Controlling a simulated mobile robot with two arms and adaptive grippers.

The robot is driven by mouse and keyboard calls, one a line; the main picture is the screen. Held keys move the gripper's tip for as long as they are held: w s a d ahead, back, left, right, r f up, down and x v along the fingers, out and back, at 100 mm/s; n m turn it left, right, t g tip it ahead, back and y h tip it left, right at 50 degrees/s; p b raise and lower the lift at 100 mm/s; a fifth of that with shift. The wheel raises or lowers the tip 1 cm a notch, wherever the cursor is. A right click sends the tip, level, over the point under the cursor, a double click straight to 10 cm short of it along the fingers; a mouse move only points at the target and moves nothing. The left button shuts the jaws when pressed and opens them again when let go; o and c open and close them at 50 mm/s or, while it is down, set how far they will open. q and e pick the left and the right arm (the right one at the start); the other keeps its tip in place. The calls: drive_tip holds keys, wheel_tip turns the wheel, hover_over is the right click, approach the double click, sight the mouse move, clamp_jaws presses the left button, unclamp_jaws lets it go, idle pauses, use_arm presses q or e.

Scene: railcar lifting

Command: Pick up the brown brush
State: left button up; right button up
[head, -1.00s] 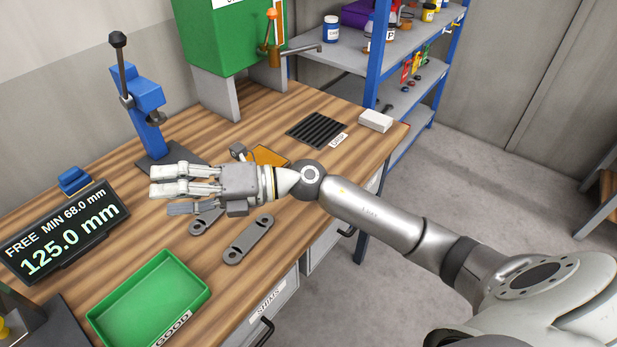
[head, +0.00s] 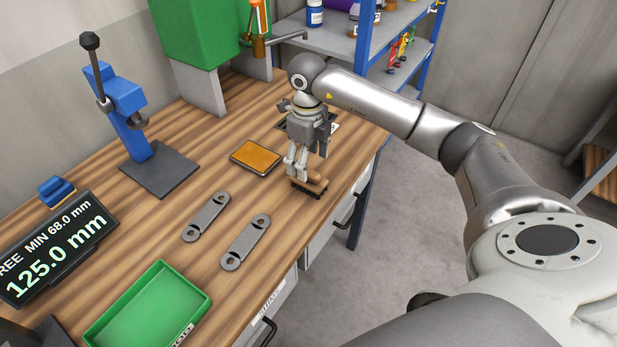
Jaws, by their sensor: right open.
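The brown brush (head: 315,185) lies on the wooden workbench near its front edge, right of the orange pad. It has a brown wooden body with dark bristles below. My right gripper (head: 300,170) points down directly over the brush, with its fingers open and their tips close to the brush's left part. I cannot tell whether they touch it. The gripper hides part of the brush. My left gripper is not in view.
An orange pad (head: 256,156) and two grey links (head: 246,243) lie left of the brush on the bench (head: 210,263). A green tray (head: 150,312), a display (head: 58,248) and a blue press (head: 128,110) stand further left. A blue-framed shelf (head: 366,45) stands behind.

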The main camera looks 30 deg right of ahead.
sight(309, 171)
drive_tip(key=shift+f, duration=0.8)
drive_tip(key=shift+f+p, duration=0.3)
drive_tip(key=shift+p, duration=0.15)
wheel_tip(309, 171, down, 4)
drive_tip(key=shift+s+d+r+p, duration=0.1)
drive_tip(key=shift+d+r+p, duration=0.1)
drive_tip(key=shift+p, duration=0.7)
drive_tip(key=shift+f, duration=0.55)
drive_tip(key=c, duration=1.2)
